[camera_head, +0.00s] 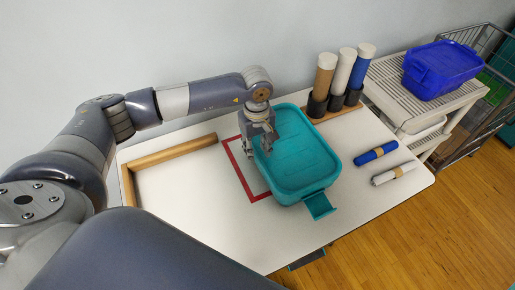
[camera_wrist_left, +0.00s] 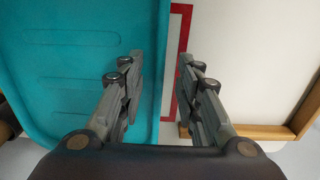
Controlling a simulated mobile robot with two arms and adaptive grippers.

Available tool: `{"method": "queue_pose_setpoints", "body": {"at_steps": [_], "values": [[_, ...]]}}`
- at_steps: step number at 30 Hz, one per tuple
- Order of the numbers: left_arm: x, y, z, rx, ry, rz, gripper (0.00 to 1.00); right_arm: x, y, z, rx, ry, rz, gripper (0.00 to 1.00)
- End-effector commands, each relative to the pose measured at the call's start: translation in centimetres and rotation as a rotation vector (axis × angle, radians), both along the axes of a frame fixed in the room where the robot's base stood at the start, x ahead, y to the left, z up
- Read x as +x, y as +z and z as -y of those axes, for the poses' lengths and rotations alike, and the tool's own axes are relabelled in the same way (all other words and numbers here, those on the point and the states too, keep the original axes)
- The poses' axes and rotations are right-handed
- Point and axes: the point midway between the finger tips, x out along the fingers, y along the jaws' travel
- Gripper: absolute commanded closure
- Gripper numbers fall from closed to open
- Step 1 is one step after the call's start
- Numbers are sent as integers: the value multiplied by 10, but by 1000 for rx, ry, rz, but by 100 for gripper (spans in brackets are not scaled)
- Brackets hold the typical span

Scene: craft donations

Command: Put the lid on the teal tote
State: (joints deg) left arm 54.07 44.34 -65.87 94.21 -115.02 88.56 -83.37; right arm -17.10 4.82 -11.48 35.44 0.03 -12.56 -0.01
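The teal tote (camera_head: 287,195) stands on the white table, covering the right part of a red outlined square. A teal ridged panel, seemingly its lid (camera_head: 298,155), covers its top; I cannot tell whether it is fully seated. A teal flap (camera_head: 319,206) sticks out at the tote's near end. My left gripper (camera_head: 262,152) is at the tote's left long edge. In the left wrist view the gripper (camera_wrist_left: 158,85) is open, one finger over the teal panel (camera_wrist_left: 70,60) and the other outside its edge. Nothing shows gripped. My right gripper is out of view.
A wooden corner rail (camera_head: 170,155) lies at the table's left. A rack (camera_head: 335,108) holds three upright rolls at the back. A blue roll (camera_head: 376,152) and a white roll (camera_head: 394,173) lie at right. A blue lidded tote (camera_head: 440,68) sits on a cart (camera_head: 410,110).

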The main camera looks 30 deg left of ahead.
Motion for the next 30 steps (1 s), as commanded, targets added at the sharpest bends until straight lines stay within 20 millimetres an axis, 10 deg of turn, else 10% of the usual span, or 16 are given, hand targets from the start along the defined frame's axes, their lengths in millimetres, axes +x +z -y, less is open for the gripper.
{"method": "queue_pose_setpoints", "body": {"at_steps": [15,30], "values": [[0,98,-1,-2,1,5,68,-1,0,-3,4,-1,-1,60],[-1,115,-1,-1,0,2,68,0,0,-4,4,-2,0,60]]}}
